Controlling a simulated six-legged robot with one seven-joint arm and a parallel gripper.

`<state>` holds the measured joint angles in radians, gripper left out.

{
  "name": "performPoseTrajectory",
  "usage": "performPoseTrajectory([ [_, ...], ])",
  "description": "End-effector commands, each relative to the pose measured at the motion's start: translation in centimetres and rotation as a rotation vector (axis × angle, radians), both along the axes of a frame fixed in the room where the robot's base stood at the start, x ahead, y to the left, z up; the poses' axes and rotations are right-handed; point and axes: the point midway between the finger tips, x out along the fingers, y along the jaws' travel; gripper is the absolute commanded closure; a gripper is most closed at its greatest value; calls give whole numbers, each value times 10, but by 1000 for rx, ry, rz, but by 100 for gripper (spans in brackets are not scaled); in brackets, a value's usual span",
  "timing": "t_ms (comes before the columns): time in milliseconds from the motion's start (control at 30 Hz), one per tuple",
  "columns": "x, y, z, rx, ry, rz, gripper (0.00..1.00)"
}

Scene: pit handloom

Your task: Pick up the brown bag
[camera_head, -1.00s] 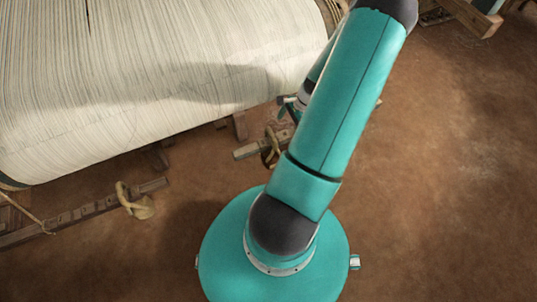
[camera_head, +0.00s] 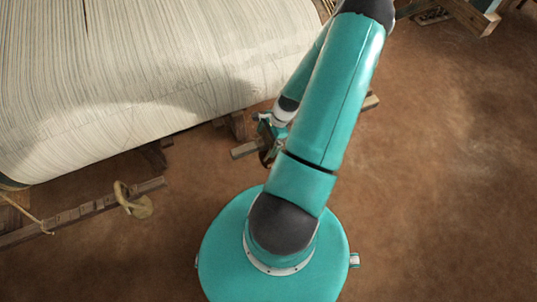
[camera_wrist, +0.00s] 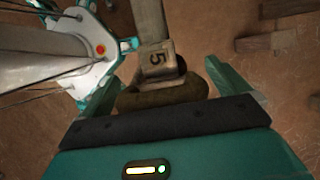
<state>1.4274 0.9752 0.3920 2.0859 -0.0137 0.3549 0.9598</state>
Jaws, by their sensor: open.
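A brown rounded bag (camera_wrist: 163,97) shows in the wrist view, between the two teal fingers of my gripper (camera_wrist: 162,88). The fingers are open, one on each side of it; I cannot tell whether they touch it. In the head view my gripper (camera_head: 268,128) is low beside the cloth, partly behind my arm, and the bag there is mostly hidden.
A large roll of pale threads (camera_head: 140,80) fills the upper left. A similar tan bundle (camera_head: 135,203) hangs at a wooden bar (camera_head: 75,213) on the left. Brown earth floor (camera_head: 450,180) is clear on the right.

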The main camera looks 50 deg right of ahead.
Motion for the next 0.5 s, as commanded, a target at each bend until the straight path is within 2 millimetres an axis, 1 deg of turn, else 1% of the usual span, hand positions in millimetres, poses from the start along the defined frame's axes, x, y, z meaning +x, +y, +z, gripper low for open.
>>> performPoseTrajectory([
  [67,0,0,0,0,0,0,0],
  [100,0,0,0,0,0,0,8],
  [267,0,0,0,0,0,0,39],
  [300,0,0,0,0,0,0,47],
  [367,0,0,0,0,0,0,59],
  [400,0,0,0,0,0,0,67],
  [467,0,0,1,0,0,0,79],
  [500,1,-1,1,-1,-1,1,79],
])
